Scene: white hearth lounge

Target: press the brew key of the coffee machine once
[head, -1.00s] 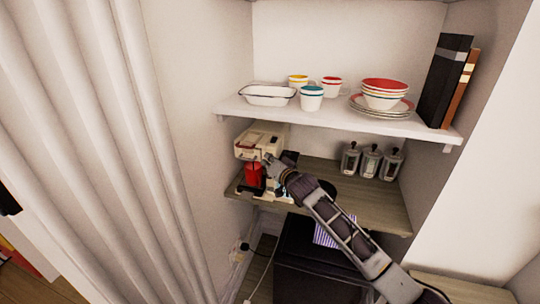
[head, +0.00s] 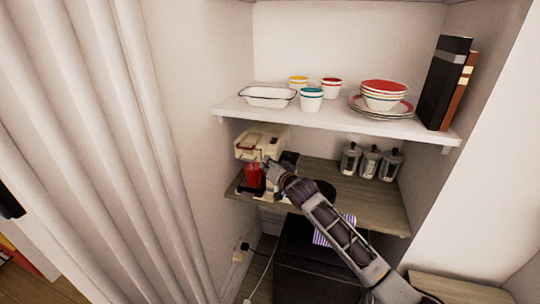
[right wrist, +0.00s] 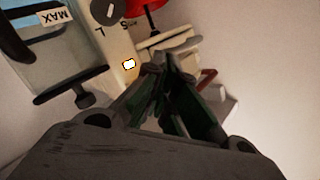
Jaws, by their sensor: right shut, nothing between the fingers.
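The cream coffee machine (head: 250,143) stands at the left end of the wooden shelf, with a red part (head: 253,175) below its head. My right gripper (head: 267,161) is shut and empty at the machine's right front side. In the right wrist view, the machine's cream panel (right wrist: 115,35) has a dial marked S and L and a small lit white key (right wrist: 129,63). The closed fingertips (right wrist: 163,62) appear just right of that key; I cannot tell whether they touch the machine. A tank marked MAX is left of the panel. My left gripper is not in view.
The white shelf (head: 330,122) above holds a dish, cups, bowls, plates and books. Several grey canisters (head: 370,161) stand at the back right of the wooden shelf (head: 385,205). A dark cabinet (head: 300,262) is below. A wall is close on the machine's left.

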